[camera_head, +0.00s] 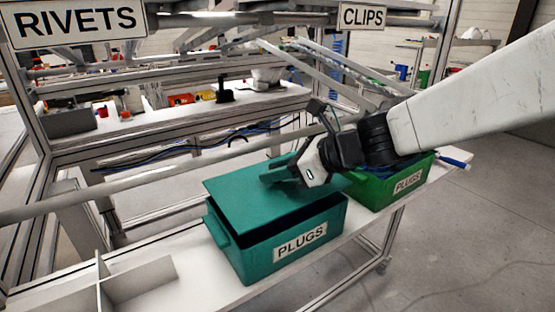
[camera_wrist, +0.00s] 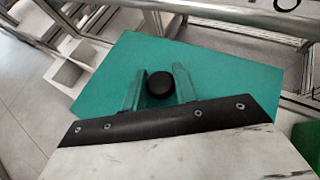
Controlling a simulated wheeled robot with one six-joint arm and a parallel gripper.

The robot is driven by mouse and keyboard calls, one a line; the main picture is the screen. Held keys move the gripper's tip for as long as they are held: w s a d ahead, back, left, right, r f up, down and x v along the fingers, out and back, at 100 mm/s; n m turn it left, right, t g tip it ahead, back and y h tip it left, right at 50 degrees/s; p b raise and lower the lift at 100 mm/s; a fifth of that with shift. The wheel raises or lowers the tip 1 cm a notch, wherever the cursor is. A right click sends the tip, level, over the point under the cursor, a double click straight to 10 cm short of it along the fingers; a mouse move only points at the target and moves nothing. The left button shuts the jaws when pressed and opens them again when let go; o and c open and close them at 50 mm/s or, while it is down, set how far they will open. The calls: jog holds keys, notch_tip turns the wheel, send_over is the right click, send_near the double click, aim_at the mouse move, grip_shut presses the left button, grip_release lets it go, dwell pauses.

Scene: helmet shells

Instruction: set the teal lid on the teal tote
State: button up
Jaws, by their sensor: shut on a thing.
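The teal tote (camera_head: 285,246), labelled PLUGS, stands on the white bench. The flat teal lid (camera_head: 245,197) is over its opening, tilted against the rim, with a dark gap showing along the front and right. My gripper (camera_head: 282,174) is over the lid's right part. In the wrist view the lid (camera_wrist: 235,75) spreads under my gripper (camera_wrist: 160,85), whose two fingers are closed on the lid's round black knob (camera_wrist: 160,85). The tote is hidden under the lid in that view. Whether the lid touches the rim at the back is hard to tell.
A green tote (camera_head: 385,192), also labelled PLUGS, stands close to the right with blue things in it. A white divider (camera_head: 135,278) is at the front left of the bench (camera_head: 190,268). Frame rails (camera_head: 150,178) run behind the totes.

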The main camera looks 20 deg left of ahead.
aim_at(282, 183)
jog(key=shift+f, duration=1.7)
jog(key=o, duration=1.1)
jog(key=v, duration=0.7)
jog(key=shift+d+r, duration=0.2)
jog(key=shift+d, duration=0.15)
